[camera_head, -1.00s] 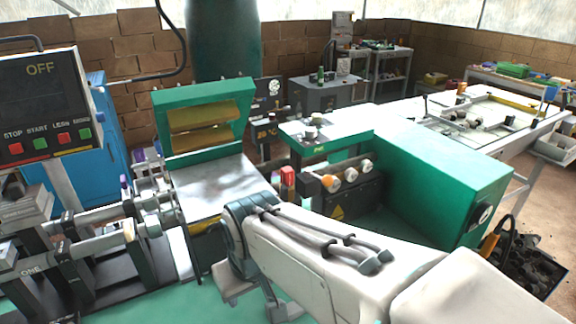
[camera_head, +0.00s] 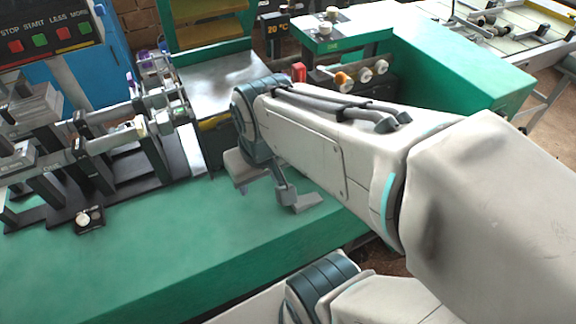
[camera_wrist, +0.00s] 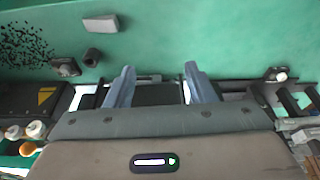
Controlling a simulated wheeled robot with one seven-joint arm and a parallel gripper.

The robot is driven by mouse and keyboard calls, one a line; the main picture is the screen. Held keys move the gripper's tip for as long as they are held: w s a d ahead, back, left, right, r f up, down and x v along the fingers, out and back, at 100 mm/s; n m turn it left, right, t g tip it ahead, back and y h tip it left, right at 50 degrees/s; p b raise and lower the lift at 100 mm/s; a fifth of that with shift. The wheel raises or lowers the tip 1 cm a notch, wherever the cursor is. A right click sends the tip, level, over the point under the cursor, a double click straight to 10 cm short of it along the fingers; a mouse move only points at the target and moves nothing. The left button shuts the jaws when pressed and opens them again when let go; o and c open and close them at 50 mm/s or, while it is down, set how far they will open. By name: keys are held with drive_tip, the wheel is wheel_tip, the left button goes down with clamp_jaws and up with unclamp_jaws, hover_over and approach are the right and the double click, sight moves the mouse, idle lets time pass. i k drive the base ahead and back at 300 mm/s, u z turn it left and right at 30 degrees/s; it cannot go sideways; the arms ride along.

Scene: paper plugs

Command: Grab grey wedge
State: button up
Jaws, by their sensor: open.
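A small light grey block (camera_wrist: 100,23), which looks like the grey wedge, lies on the green tabletop in the upper left of the wrist view. In the head view a grey piece (camera_head: 308,203) beside my wrist seems to be the same block. My gripper (camera_wrist: 159,66) points at the table with its two fingers wide apart and nothing between them. The block is beyond the fingertips and to their left in the wrist view, apart from them.
A short dark cylinder (camera_wrist: 92,56) stands near the block. A small box with a white knob (camera_head: 88,218) sits left on the table. A green machine (camera_head: 440,65) and a metal rail assembly (camera_head: 100,140) stand behind. The front left tabletop is clear.

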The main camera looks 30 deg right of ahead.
sight(305, 200)
drive_tip(key=z, duration=0.7)
drive_tip(key=k, duration=0.2)
